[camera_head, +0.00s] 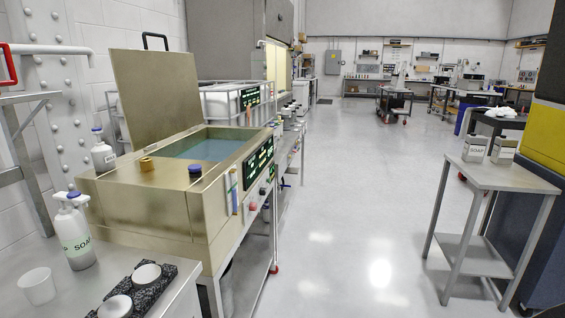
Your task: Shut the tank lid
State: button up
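The tank (150,208) is a brass-coloured box on a metal bench at the left, with bluish liquid (205,150) showing inside. Its lid (157,98) is a flat panel standing raised and tilted back on the tank's left side. A dark handle (155,36) shows at the lid's top edge. A brass knob (146,164) and a dark blue cap (195,170) sit on the tank's near top. My gripper is not in view.
A soap bottle (75,235), a white cup (38,286) and a dark tray (162,279) with white round pieces stand on the near counter. A small grey table (495,175) with soap containers stands right. The floor (350,200) between is clear.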

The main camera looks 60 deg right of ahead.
aim_at(158, 92)
jog(key=i+z, duration=0.2)
jog(key=z, duration=0.25)
jog(key=i+j+z, duration=0.2)
jog(key=z, duration=0.25)
jog(key=i+j+z, duration=0.15)
jog(key=z, duration=0.3)
jog(key=i+j, duration=0.1)
jog(key=j, duration=0.15)
jog(key=i+j, duration=0.15)
jog(key=j, duration=0.1)
